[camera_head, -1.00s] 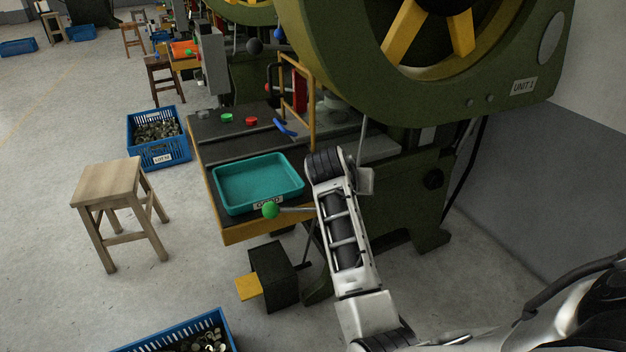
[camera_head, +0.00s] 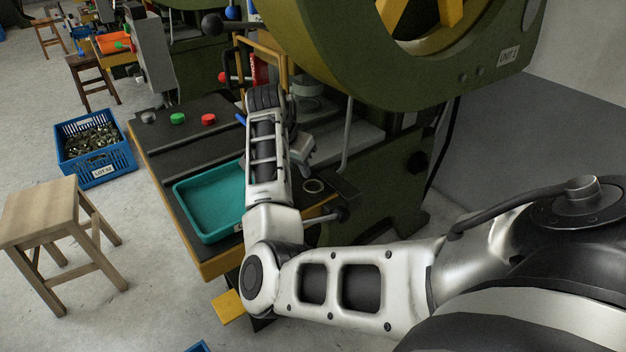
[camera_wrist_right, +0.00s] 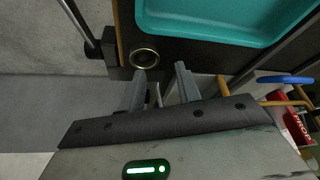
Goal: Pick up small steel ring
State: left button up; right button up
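A small steel ring (camera_head: 313,186) lies flat on the dark worktop, right of the teal tray. In the right wrist view the ring (camera_wrist_right: 145,58) shows as a round rim with a dark centre, near the worktop edge. My right gripper (camera_wrist_right: 160,72) is open. Its two fingers are spread, and the ring lies just beyond the left finger's tip, apart from it. In the head view my right gripper (camera_head: 302,152) is above the worktop, just behind the ring, partly hidden by my forearm. My left gripper is in neither view now.
The teal tray (camera_head: 188,202) is empty where it shows; my arm covers its right part. The green press (camera_head: 385,150) stands behind and right. A lever with a dark knob (camera_head: 341,214) is in front of the ring. A wooden stool (camera_head: 40,212) and a blue crate (camera_head: 125,165) are left.

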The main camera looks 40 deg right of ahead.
aim_at(306, 182)
jog(key=shift+s+d+b+x, duration=0.1)
jog(key=shift+s+b+x, duration=0.1)
jog(key=shift+x, duration=1.3)
jog(key=shift+s+d+b+x, duration=0.1)
jog(key=shift+d+b+x, duration=0.05)
jog(key=shift+x, duration=1.3)
jog(key=shift+r, duration=0.1)
grip_shut()
